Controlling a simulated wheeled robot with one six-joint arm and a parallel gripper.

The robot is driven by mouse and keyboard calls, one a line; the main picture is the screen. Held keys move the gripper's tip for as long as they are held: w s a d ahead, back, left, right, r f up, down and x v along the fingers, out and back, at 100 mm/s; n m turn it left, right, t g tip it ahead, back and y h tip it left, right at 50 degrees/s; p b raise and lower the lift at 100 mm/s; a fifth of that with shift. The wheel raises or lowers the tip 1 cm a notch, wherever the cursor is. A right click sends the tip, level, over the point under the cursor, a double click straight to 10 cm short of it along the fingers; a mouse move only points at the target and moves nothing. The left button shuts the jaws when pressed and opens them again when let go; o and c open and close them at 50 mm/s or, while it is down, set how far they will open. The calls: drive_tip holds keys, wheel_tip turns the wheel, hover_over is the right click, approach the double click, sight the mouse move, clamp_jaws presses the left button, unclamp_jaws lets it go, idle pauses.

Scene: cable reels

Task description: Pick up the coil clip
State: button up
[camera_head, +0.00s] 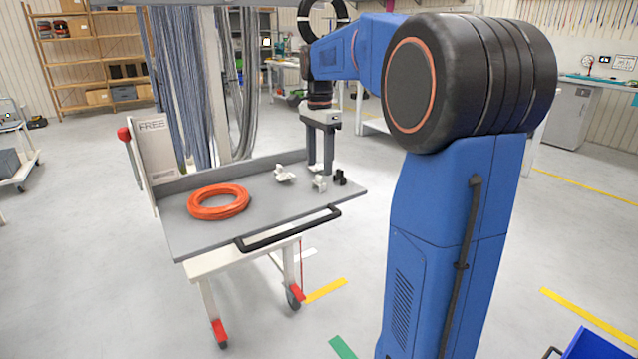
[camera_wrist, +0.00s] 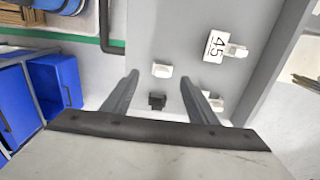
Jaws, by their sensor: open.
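Several small clips lie on a grey cart top (camera_head: 186,229); I cannot tell which is the coil clip. White clips (camera_head: 284,174) (camera_head: 320,184) and a black clip (camera_head: 340,177) show in the head view. In the wrist view a white clip (camera_wrist: 162,70) lies just beyond the fingertips, with the black clip (camera_wrist: 157,101) between the fingers. Another white clip (camera_wrist: 236,51) lies beside a "45" tag (camera_wrist: 214,46). A further white one (camera_wrist: 216,103) is partly hidden by the right finger. My gripper (camera_head: 319,163) points down over the clips, open and empty (camera_wrist: 160,82).
An orange cable coil (camera_head: 219,202) lies on the cart's left part. A black handle (camera_head: 288,230) runs along its front edge, and a low rim stands at the back. Hanging cables (camera_head: 182,85) are behind. Blue bins (camera_wrist: 55,82) stand beyond the cart.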

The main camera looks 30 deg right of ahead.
sight(319, 176)
drive_tip(key=shift+w+f, duration=0.15)
drive_tip(key=shift+f, duration=1.35)
drive_tip(key=shift+w+f, duration=0.1)
drive_tip(key=shift+f, duration=1.4)
drive_tip(key=c, duration=1.1)
